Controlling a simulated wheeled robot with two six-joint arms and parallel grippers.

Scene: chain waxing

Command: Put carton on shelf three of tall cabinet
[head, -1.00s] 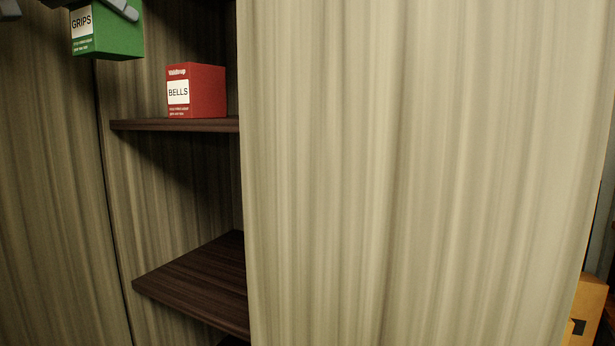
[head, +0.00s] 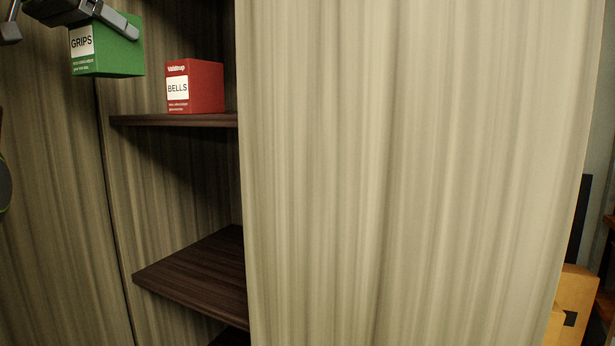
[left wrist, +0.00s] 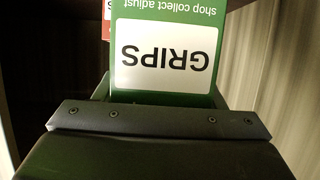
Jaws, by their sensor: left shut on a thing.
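A green carton labelled GRIPS (head: 118,55) hangs in the air at the upper left of the head view. My left gripper (head: 102,18) is shut on it from above. The left wrist view shows the label upside down, close in front of the jaws (left wrist: 160,100). My right gripper is in neither view.
A red box labelled BELLS (head: 200,88) stands on the upper visible shelf. The lower shelf's visible part is bare. A large pale wood-grain panel (head: 400,170) hides the right side of the shelves.

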